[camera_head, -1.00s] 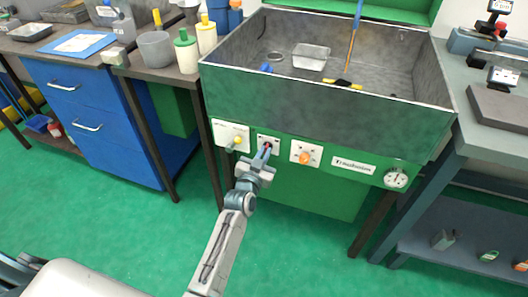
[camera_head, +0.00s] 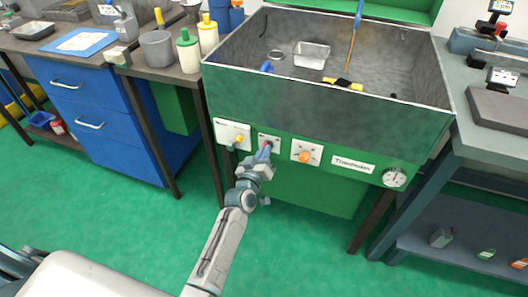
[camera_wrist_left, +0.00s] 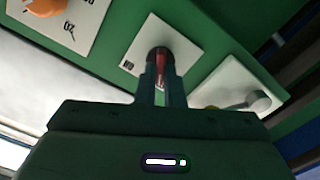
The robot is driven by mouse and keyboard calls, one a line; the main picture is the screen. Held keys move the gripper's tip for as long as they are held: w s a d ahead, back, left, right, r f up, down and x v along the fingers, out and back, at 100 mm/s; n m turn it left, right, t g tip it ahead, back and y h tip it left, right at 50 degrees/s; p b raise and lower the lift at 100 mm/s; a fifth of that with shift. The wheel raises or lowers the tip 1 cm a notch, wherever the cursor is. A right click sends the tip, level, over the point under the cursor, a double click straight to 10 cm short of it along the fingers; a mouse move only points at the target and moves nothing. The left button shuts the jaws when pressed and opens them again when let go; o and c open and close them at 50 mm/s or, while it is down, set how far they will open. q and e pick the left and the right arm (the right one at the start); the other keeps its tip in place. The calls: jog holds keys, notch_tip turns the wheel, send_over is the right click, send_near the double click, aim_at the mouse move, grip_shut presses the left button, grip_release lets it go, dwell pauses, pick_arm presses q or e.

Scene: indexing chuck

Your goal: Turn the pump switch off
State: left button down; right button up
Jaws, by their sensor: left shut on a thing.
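The pump switch appears as a small red lever (camera_wrist_left: 161,68) on a white square plate (camera_head: 263,139) in the middle of the green front panel. My left gripper (camera_head: 264,153) reaches up to this plate from below and is shut on the red lever. In the left wrist view, the two dark fingers (camera_wrist_left: 161,84) close around the lever, with the plate (camera_wrist_left: 139,62) right behind them. The fingers hide part of the lever, so its exact position is hard to tell. My right gripper does not show.
An orange knob (camera_head: 305,157) sits on the plate to the right, and a yellow-tipped control (camera_head: 239,139) on the plate to the left. A round gauge (camera_head: 395,177) is farther right. The grey basin (camera_head: 330,98) is above. The green floor in front is clear.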

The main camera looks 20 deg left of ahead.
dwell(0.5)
pick_arm(q)
jog(key=c, duration=1.5)
grip_release()
jog(key=shift+c, duration=0.2)
